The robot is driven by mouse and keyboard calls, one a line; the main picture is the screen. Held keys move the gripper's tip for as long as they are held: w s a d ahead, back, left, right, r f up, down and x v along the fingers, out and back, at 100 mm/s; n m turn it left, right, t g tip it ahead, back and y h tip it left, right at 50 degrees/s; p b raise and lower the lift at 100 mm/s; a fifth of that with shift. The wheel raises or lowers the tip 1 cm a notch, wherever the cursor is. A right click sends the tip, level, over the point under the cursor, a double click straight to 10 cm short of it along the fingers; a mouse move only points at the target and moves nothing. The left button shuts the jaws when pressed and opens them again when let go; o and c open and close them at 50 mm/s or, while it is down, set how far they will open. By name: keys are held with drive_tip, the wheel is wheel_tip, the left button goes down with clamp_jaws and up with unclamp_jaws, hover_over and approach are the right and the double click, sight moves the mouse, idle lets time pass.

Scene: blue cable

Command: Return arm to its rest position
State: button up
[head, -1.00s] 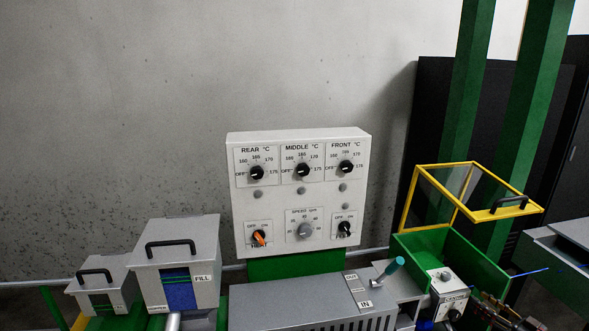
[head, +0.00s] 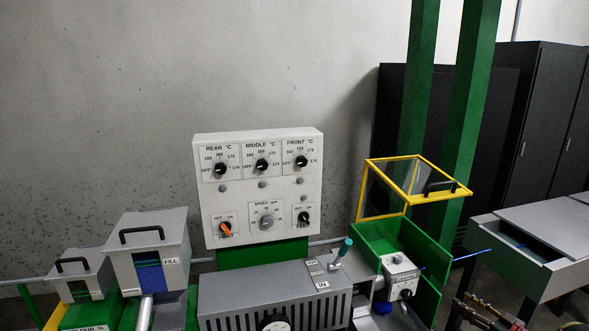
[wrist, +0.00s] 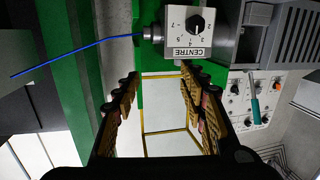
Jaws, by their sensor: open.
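My gripper (wrist: 163,88) is open in the wrist view, its two fingers apart with nothing between them. In the head view part of my gripper (head: 487,318) shows at the lower right edge, in front of the machine. The blue cable (wrist: 75,56) sticks out from the box marked CENTRE (wrist: 192,30) in the wrist view, apart from my fingers. In the head view the cable (head: 472,255) runs out to the right past the green housing (head: 378,238).
A raised yellow-framed guard (head: 412,188) stands above the green housing. The white control panel (head: 260,185) is at the middle. Grey lidded hoppers (head: 148,250) are at the left. A grey bench (head: 535,245) and dark cabinets (head: 525,120) stand at the right.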

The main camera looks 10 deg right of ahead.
drive_tip(key=s+d+f+m+g+h, duration=0.2)
drive_tip(key=d+f+m+g+h, duration=0.15)
drive_tip(key=d+f+h, duration=0.4)
drive_tip(key=s+d+f+m+g+h, duration=0.1)
drive_tip(key=s+d+m+g+h, duration=0.25)
drive_tip(key=s, duration=0.35)
drive_tip(key=s+a+r+n+g+y, duration=0.1)
drive_tip(key=s+a+r, duration=0.6)
drive_tip(key=a, duration=1.3)
drive_tip(key=s+a+r+n+g+y, duration=0.1)
drive_tip(key=s+a+r+y, duration=0.2)
drive_tip(key=s+a+r, duration=0.5)
drive_tip(key=s+a+r+n+g+y, duration=0.1)
drive_tip(key=s+a+r, duration=0.7)
drive_tip(key=a, duration=2.6)
wheel_tip(320, 180, up, 8)
drive_tip(key=shift+a+f+g+y, duration=0.2)
drive_tip(key=shift+g+y, duration=0.1)
drive_tip(key=shift+y, duration=0.4)
drive_tip(key=shift+s+r, duration=0.1)
drive_tip(key=shift+s, duration=0.05)
